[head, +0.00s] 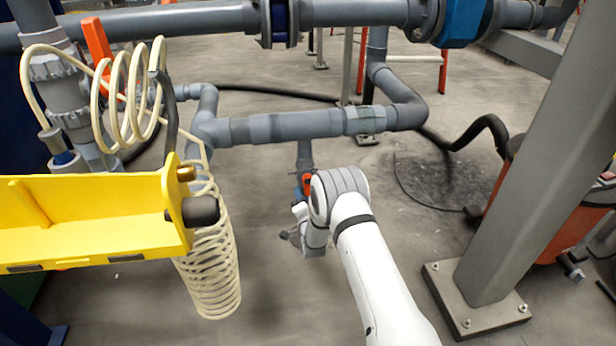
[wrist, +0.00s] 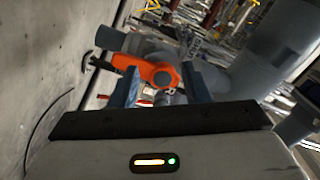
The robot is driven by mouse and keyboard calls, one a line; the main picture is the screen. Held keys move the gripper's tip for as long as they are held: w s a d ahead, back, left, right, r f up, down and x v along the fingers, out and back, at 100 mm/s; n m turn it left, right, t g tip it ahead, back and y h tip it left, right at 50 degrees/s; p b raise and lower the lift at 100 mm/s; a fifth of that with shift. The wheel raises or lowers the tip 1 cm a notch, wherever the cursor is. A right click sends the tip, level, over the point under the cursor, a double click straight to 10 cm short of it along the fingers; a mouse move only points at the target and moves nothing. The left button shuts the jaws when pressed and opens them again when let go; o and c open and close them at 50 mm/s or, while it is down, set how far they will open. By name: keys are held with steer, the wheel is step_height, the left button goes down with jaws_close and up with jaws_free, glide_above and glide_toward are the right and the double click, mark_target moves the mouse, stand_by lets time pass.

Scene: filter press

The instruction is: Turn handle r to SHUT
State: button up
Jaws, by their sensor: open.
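An orange valve handle (wrist: 145,68), which I take to be handle r, shows in the wrist view with its round hub near the middle of the picture. My gripper (wrist: 160,86) is open, its two fingers apart on either side of the hub. The handle's arm reaches left past the left finger. I cannot tell whether a finger touches it. In the head view a small orange part of the handle (head: 307,184) shows at the left of my wrist, below the grey pipe; my arm hides the rest.
A grey horizontal pipe (head: 290,127) runs just behind my wrist. A yellow bracket (head: 85,215) and a coiled cream hose (head: 212,265) stand left. A grey post (head: 520,190) stands right. The floor between is mostly clear.

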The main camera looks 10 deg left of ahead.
steer(key=shift+w+d+f+n+b, duration=0.15)
steer(key=shift+w+f+n+b, duration=0.4)
steer(key=shift+w+n, duration=1.15)
steer(key=shift+w+d+f+n+b, duration=0.2)
steer(key=shift+w+n+b, duration=0.7)
steer(key=shift+n, duration=1.55)
steer(key=shift+w+d+f+n+b, duration=0.15)
steer(key=shift+w+f+n+b, duration=0.35)
steer(key=shift+w+n, duration=1.25)
steer(key=shift+s+r+n, duration=0.15)
steer(key=shift+s+n, duration=0.15)
steer(key=c, duration=0.9)
